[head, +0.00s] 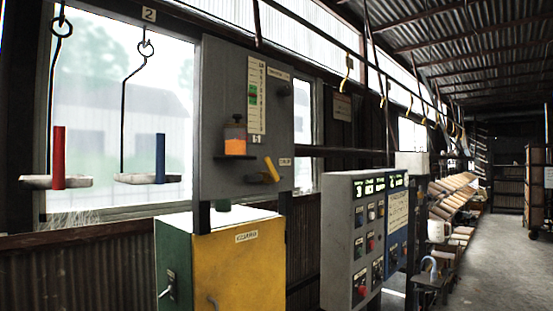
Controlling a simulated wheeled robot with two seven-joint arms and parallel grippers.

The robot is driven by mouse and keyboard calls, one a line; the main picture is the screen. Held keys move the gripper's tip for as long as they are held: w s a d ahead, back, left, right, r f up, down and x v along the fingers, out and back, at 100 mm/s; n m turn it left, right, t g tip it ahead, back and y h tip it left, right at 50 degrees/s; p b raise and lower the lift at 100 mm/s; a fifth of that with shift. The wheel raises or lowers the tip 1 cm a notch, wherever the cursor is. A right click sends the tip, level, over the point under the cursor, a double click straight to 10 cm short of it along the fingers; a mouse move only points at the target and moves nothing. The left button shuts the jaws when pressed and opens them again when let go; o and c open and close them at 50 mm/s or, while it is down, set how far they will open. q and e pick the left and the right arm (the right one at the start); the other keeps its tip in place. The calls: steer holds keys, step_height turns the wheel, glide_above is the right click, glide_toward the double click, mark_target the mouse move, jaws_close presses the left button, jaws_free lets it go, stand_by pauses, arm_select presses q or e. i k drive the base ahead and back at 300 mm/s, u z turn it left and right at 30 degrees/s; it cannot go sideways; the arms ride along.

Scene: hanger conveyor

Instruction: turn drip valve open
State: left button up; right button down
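A grey upright panel (222,80) stands left of centre. On it a small jar with orange contents (235,146) sits on a dark shelf. Below and right of the jar, a yellow lever (271,169) is tilted, its upper end to the left, on a dark fitting. It looks like the drip valve handle, but the small label (285,162) beside it is too small to read. I cannot tell from its angle whether it is open. Neither of my grippers shows in the head view.
A yellow and green cabinet (240,275) stands below the panel. A grey control box (343,215) with buttons and lit displays is to the right. Hooks at the left carry trays with a red cylinder (58,152) and a blue cylinder (160,155). The floor (500,285) is clear at far right.

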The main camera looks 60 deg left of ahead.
mark_target(274, 175)
steer(key=u, duration=1.05)
steer(key=i, duration=1.05)
steer(key=u, duration=1.15)
